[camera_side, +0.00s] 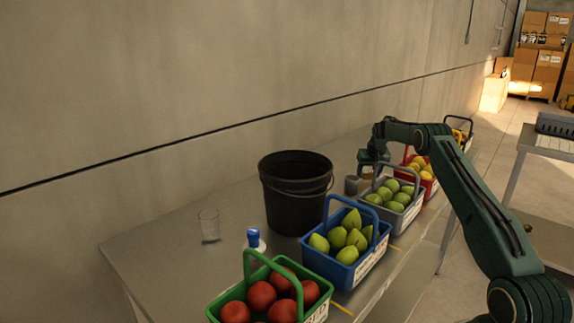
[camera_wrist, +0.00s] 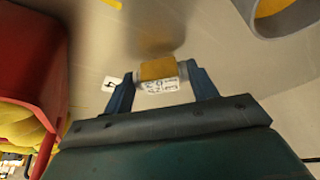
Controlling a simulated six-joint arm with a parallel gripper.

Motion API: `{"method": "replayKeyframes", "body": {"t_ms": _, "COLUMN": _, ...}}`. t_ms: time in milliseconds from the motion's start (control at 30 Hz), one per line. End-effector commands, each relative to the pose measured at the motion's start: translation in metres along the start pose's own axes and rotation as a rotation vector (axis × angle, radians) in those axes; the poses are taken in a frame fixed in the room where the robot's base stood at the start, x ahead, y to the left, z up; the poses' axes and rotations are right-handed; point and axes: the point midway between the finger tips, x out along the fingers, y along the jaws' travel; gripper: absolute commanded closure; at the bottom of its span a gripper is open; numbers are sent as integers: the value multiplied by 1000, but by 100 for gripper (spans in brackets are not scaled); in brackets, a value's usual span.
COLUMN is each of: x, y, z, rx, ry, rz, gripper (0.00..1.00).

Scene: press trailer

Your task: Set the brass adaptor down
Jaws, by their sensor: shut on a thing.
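The brass adaptor (camera_wrist: 158,70) is a short brass-coloured piece with a pale, printed front face, seen in the wrist view between the two blue fingers. My gripper (camera_wrist: 160,76) is shut on it. In the side view my gripper (camera_side: 370,172) is low over the far part of the table, behind the grey basket. The adaptor is only a small brownish patch there, partly hidden by the basket and gripper. I cannot tell whether its underside touches the table.
A grey cup (camera_side: 352,185) stands left of my gripper. A black bucket (camera_side: 292,205), a glass (camera_side: 208,225) and a blue-capped bottle (camera_side: 254,238) stand nearer. Fruit baskets line the front edge, including grey (camera_side: 405,217), blue (camera_side: 335,268) and red (camera_side: 430,187); the red basket (camera_wrist: 40,60) fills the wrist view's left.

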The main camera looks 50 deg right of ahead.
Motion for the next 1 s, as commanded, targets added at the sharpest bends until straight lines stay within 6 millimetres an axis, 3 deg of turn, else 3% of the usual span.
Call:
{"method": "replayKeyframes", "body": {"t_ms": 567, "x": 11, "y": 0, "z": 4, "rx": 0, "ry": 2, "rz": 0, "gripper": 68}}
{"method": "replayKeyframes", "body": {"t_ms": 600, "x": 12, "y": 0, "z": 5, "rx": 0, "ry": 2, "rz": 0, "gripper": 38}}
{"method": "replayKeyframes", "body": {"t_ms": 700, "x": 12, "y": 0, "z": 5, "rx": 0, "ry": 1, "rz": 0, "gripper": 21}}
{"method": "replayKeyframes", "body": {"t_ms": 1000, "x": 11, "y": 0, "z": 5, "rx": 0, "ry": 1, "rz": 0, "gripper": 21}}
